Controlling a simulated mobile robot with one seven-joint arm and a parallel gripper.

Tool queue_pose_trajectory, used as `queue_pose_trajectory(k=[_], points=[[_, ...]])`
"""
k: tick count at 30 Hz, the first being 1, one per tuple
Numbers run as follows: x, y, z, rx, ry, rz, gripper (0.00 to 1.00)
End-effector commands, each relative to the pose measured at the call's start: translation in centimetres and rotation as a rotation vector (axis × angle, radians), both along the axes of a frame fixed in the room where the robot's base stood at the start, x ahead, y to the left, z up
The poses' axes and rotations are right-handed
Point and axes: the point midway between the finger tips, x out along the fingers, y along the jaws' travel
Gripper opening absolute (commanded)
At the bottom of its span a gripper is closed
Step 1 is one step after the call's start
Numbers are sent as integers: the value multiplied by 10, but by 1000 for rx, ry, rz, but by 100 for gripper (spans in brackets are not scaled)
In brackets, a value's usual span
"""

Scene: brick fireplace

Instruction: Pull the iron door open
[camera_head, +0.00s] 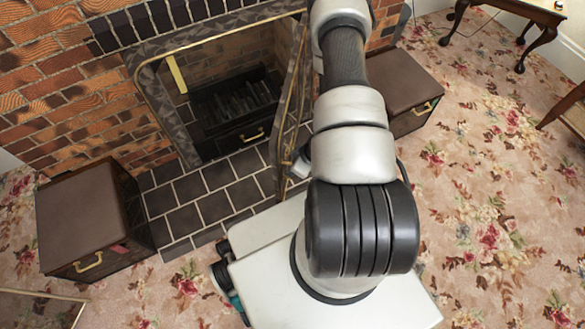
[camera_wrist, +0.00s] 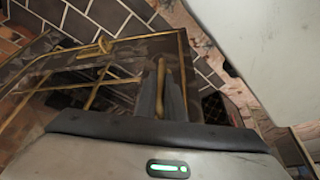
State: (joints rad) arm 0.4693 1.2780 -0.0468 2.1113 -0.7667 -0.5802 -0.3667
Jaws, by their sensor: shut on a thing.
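The iron door (camera_head: 293,95) is a dark panel with a brass edge at the fireplace. It stands swung outward at the right of the opening, seen nearly edge-on in the head view. In the wrist view its brass frame (camera_wrist: 125,40) crosses the picture. My gripper (camera_wrist: 162,88) is shut on a slim brass handle (camera_wrist: 161,75), which shows between the fingers. In the head view, my arm hides most of the gripper and the handle.
The fireplace opening (camera_head: 215,80) holds a dark grate (camera_head: 235,105). A tiled hearth (camera_head: 205,195) lies in front. Brown boxes with brass handles stand at the left (camera_head: 80,215) and right (camera_head: 400,85). Floral carpet (camera_head: 490,200) is open at the right, with a small table (camera_head: 515,12) beyond.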

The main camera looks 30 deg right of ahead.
Motion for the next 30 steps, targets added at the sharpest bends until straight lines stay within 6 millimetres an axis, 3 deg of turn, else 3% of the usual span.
queue_pose_trajectory(k=[17, 18, 21, 30], points=[[-1, -1, -1, 0, 3, -1, 0], [-1, -1, -1, -1, 3, -2, 13], [0, -1, -1, -1, 3, -2, 28], [0, -1, 1, -1, 1, -1, 28]])
